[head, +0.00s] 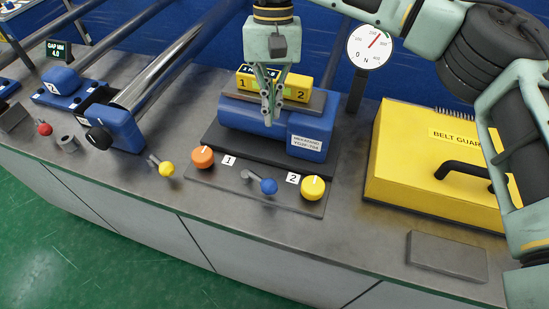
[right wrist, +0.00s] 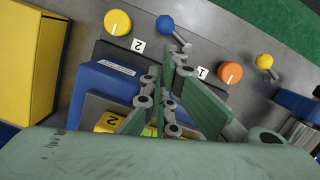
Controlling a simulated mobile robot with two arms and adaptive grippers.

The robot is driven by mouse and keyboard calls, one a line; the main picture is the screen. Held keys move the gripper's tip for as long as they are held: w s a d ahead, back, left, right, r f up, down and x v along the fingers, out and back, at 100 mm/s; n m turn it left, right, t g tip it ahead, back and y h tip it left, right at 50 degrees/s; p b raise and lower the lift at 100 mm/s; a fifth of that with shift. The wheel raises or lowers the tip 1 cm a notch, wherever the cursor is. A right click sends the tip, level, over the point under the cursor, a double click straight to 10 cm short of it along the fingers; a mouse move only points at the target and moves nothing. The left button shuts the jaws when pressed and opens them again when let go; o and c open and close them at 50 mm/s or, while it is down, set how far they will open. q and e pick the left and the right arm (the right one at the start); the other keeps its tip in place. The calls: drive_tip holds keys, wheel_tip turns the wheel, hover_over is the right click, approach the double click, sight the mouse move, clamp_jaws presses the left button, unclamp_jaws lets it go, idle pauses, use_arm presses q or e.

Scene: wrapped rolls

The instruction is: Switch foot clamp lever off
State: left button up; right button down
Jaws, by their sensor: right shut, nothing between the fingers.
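A lever with a blue ball (head: 268,186) stands on the plate in front of the blue stand (head: 305,147); it also shows in the right wrist view (right wrist: 165,24). A lever with a yellow ball (head: 166,169) is left of the plate, also in the right wrist view (right wrist: 264,61). A lever with a red ball (head: 45,128) is at far left. No readable label tells which is the foot clamp lever. My right gripper (head: 268,118) points down, shut and empty, over the blue stand, behind and above the blue-ball lever. My left gripper is not in view.
An orange knob (head: 203,157) and a yellow knob (head: 313,188) flank the blue-ball lever. A yellow belt guard box (head: 400,150) stands at right, with a dial gauge (head: 371,46) behind. A grey block (head: 447,256) lies near the bench's front edge. Bench between is bare.

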use_arm(q)
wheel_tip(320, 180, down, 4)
drive_tip(key=b, duration=0.2)
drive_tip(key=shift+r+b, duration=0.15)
drive_tip(key=shift+b, duration=0.2)
use_arm(e)
drive_tip(key=f, duration=0.3)
drive_tip(key=shift+w+d+f, duration=0.1)
drive_tip(key=shift+w+f, duration=0.1)
drive_tip(key=shift+f, duration=0.2)
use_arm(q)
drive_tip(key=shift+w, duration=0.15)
use_arm(e)
drive_tip(key=shift+f, duration=0.1)
use_arm(q)
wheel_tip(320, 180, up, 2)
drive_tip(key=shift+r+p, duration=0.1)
drive_tip(key=shift+p, duration=0.9)
use_arm(e)
drive_tip(key=x, duration=1)
